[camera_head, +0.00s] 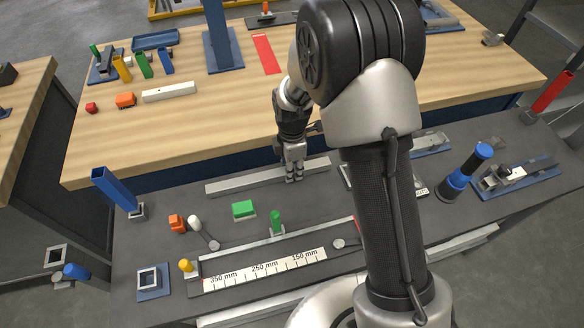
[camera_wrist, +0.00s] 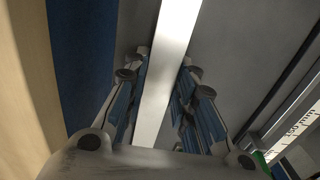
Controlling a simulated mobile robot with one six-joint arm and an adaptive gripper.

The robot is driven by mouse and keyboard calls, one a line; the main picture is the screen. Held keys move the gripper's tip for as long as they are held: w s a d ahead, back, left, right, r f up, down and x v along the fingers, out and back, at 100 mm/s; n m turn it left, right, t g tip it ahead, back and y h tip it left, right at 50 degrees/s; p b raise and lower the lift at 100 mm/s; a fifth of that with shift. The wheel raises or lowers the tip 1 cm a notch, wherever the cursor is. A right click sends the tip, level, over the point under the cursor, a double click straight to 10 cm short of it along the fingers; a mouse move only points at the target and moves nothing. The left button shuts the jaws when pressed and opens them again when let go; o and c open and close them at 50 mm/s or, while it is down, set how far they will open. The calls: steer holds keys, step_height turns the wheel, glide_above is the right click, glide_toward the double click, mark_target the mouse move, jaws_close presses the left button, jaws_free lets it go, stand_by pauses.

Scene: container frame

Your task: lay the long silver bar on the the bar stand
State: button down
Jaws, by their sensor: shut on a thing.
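The long silver bar (camera_head: 240,182) is a straight, pale metal bar along the back of the dark grey bench, close to the wooden table. My gripper (camera_head: 292,176) points down and is shut on the bar, right of its middle. In the wrist view the bar (camera_wrist: 165,65) runs between the fingers (camera_wrist: 158,85), with blue pads on both sides. I cannot tell whether the bar touches the bench or hangs just above it. I cannot make out for sure which fixture is the bar stand; my arm hides part of the bench's right side.
On the grey bench (camera_head: 140,240) in front are a green block (camera_head: 244,209), a green-topped peg (camera_head: 276,222) and a ruler gauge (camera_head: 265,268). A blue post (camera_head: 115,187) stands left; a blue-black cylinder (camera_head: 465,175) stands right. The wooden table (camera_head: 200,115) is behind.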

steer(key=shift+f, duration=0.1)
steer(key=c, duration=1.3)
jaws_free()
steer(key=s+d+r+m+t+p, duration=0.1)
steer(key=s+r+m+p, duration=0.1)
steer(key=r, duration=0.8)
steer(key=s+d+r+m+p, duration=0.1)
steer(key=d+r+m+p, duration=0.1)
steer(key=r, duration=0.9)
steer(key=s+d+r+m+t, duration=0.1)
steer(key=s+d+r+m, duration=0.1)
steer(key=s+m, duration=0.3)
steer(key=s+d+r+m+t, duration=0.1)
steer(key=s+d+r+m, duration=0.1)
steer(key=s+r+m, duration=0.3)
steer(key=s+d+r+m+t, duration=0.1)
steer(key=s+d+r+m, duration=0.2)
steer(key=s, duration=0.9)
steer(key=shift+r+m+t, duration=0.25)
steer(key=shift+m+t, duration=0.05)
steer(key=shift+m, duration=1.3)
